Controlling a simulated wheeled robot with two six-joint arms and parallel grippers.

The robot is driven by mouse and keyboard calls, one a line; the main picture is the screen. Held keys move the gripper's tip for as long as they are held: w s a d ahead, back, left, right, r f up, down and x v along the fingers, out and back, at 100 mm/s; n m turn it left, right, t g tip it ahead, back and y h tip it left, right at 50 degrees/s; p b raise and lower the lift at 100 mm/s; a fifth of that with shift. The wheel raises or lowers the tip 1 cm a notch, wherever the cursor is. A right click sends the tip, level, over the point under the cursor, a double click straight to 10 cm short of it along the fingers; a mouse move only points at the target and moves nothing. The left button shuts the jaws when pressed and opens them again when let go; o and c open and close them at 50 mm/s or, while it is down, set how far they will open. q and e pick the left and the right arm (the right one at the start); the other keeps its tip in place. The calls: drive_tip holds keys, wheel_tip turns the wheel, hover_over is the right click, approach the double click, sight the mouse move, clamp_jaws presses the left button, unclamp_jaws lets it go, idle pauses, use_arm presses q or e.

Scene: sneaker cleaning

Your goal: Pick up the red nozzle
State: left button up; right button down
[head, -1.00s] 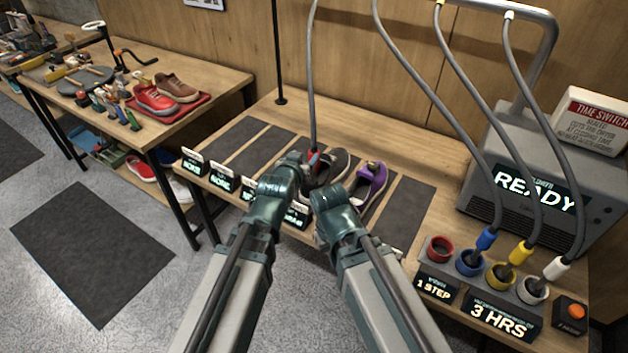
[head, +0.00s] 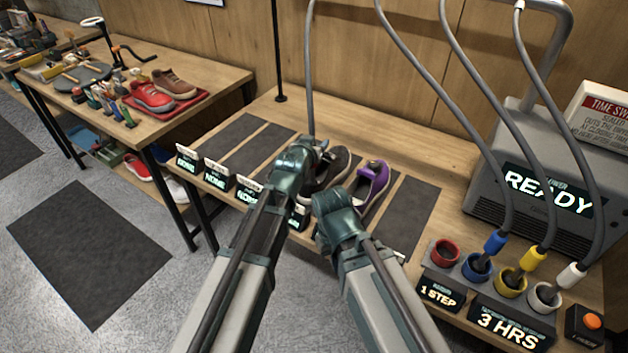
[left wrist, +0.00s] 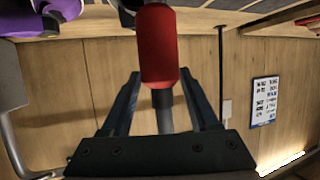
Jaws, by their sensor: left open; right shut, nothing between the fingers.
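The red nozzle (left wrist: 158,45) shows in the left wrist view, with its grey hose below it in that picture. It lies between the two spread fingers of my left gripper (left wrist: 160,85), which is open around it with gaps at the sides. In the head view my left gripper (head: 317,149) is at the dark shoe (head: 335,165), and it hides the nozzle there. The grey hose (head: 310,75) runs up from it. My right gripper (head: 325,230) is shut and empty, lower and to the right, in front of the purple shoe (head: 373,183).
A holder with red (head: 445,252), blue, yellow and white cups stands at right; the red cup is empty, the others hold nozzles on hoses. The grey dryer (head: 540,165) reads READY. Dark mats (head: 247,130) on the bench's left are bare. Another table (head: 200,75) carries shoes and tools.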

use_arm(q)
drive_tip(key=shift+w+f, duration=0.15)
drive_tip(key=shift+w, duration=0.15)
clamp_jaws()
idle(1.2)
